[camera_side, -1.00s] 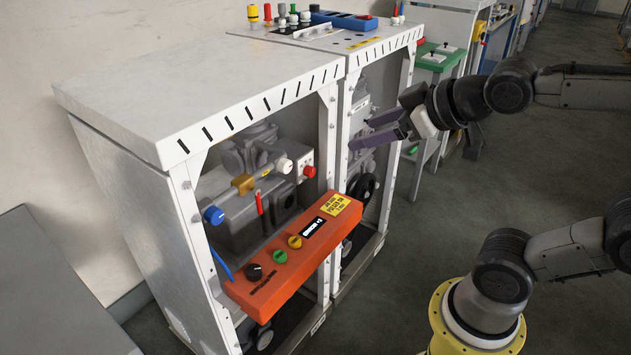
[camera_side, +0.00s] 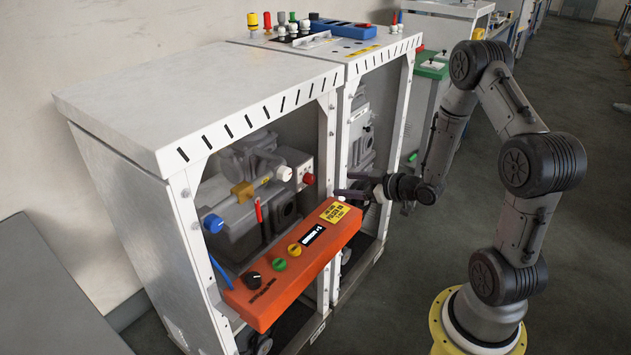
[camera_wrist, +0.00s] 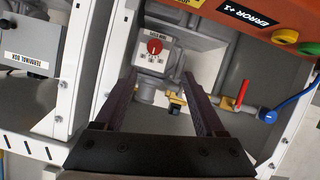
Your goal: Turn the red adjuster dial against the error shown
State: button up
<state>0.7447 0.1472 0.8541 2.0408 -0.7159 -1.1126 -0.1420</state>
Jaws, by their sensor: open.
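The red adjuster dial (camera_wrist: 154,47) sits on the face of a pale box (camera_wrist: 138,50) with a small scale below it. In the side view the dial (camera_side: 308,178) is inside the front cabinet, above the orange panel. My gripper (camera_wrist: 158,75) is open and empty, its dark fingers pointing toward the dial but apart from it. In the side view my gripper (camera_side: 347,192) is to the right of the dial, by the cabinet's right post. The error display (camera_wrist: 254,13) on the orange panel reads ERROR +1; it also shows in the side view (camera_side: 312,237).
The orange panel (camera_side: 275,290) carries black, green and yellow knobs and a yellow label. Cabinet posts (camera_side: 327,150) frame the opening. A red lever (camera_wrist: 242,93) and a blue-ended valve (camera_wrist: 269,117) lie right of the fingers.

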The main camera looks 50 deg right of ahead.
aim_at(312, 180)
jog(key=x, duration=0.9)
jog(key=d+x, duration=0.1)
jog(key=x, duration=0.3)
jog(key=shift+w+d+f, duration=0.1)
jog(key=shift+w+f, duration=0.1)
jog(key=shift+f, duration=0.05)
grip_shut()
